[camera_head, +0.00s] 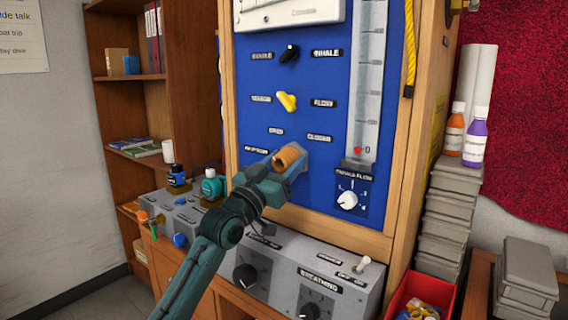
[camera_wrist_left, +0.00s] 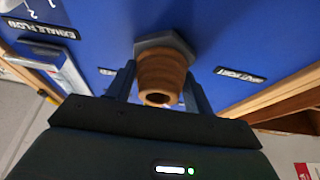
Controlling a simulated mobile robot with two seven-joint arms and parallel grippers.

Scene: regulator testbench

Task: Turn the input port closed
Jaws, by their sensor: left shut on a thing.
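The input port is a copper-brown ribbed fitting (camera_head: 289,158) low on the blue panel (camera_head: 300,78). In the left wrist view the fitting (camera_wrist_left: 160,76) stands out from a grey hexagonal base (camera_wrist_left: 163,44), its round open end facing the camera. An "INPUT PORT" label (camera_wrist_left: 240,75) is to its right there. My left gripper (camera_head: 285,168) reaches the fitting from below left. In the left wrist view its fingers (camera_wrist_left: 160,90) lie one on each side of it, shut on it. My right gripper is not in view.
A yellow knob (camera_head: 287,101) and a black knob (camera_head: 290,53) sit above the port. A white dial (camera_head: 347,200) is to its right, below a clear flow tube (camera_head: 366,80). A grey control box (camera_head: 290,270) juts out below the panel. A red bin (camera_head: 422,290) stands at lower right.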

